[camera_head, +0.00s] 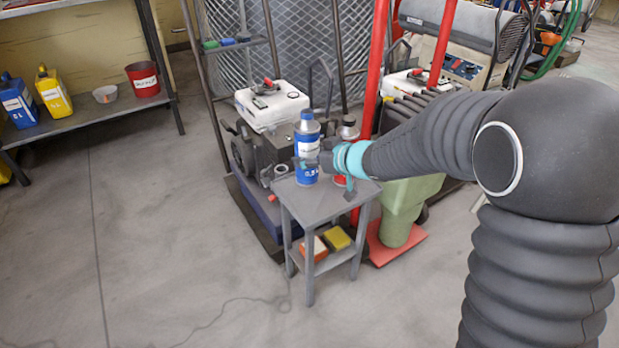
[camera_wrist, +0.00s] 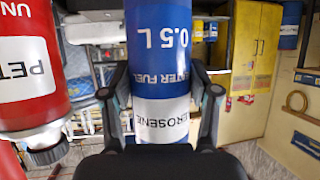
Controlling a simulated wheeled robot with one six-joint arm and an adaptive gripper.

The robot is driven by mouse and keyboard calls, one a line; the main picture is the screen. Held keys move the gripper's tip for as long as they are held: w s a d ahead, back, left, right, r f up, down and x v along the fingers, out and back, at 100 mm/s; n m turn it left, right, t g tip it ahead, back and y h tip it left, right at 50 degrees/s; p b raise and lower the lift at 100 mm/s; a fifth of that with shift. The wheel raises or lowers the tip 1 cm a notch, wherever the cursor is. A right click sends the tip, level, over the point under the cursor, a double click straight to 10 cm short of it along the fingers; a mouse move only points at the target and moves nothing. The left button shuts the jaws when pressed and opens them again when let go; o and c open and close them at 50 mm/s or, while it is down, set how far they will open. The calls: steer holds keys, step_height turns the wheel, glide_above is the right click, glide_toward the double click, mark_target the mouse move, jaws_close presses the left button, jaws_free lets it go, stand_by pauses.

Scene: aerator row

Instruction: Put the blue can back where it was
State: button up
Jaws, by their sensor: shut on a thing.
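The blue can (camera_head: 307,150) is upright over the small grey side table (camera_head: 318,207), with its base at or just above the tabletop; I cannot tell if it touches. My gripper (camera_head: 322,160) reaches in from the right and is shut on the can. The wrist view is upside down and shows my gripper (camera_wrist: 161,92) with a finger on each side of the blue can (camera_wrist: 158,50), whose kerosene label shows. A red can (camera_wrist: 30,65) is close beside it, apart from my fingers. In the head view my gripper mostly hides the red can (camera_head: 340,181).
An orange box (camera_head: 313,248) and a yellow box (camera_head: 337,238) lie on the table's lower shelf. An engine machine (camera_head: 262,150) stands right behind. A wall shelf (camera_head: 95,112) at left holds blue and yellow containers, a bowl and a red bucket. The floor in front is clear.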

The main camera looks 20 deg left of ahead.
mark_target(315, 173)
steer(key=shift+f+b, duration=0.85)
steer(key=shift+f, duration=1.75)
steer(key=shift+f, duration=0.15)
steer(key=o, duration=1.2)
steer(key=shift+o, duration=0.2)
steer(key=shift+s+d+r, duration=0.15)
steer(key=shift+d+r, duration=0.05)
steer(key=shift+r, duration=0.1)
steer(key=p+v, duration=0.2)
steer(key=v, duration=0.9)
steer(key=shift+s+d, duration=0.15)
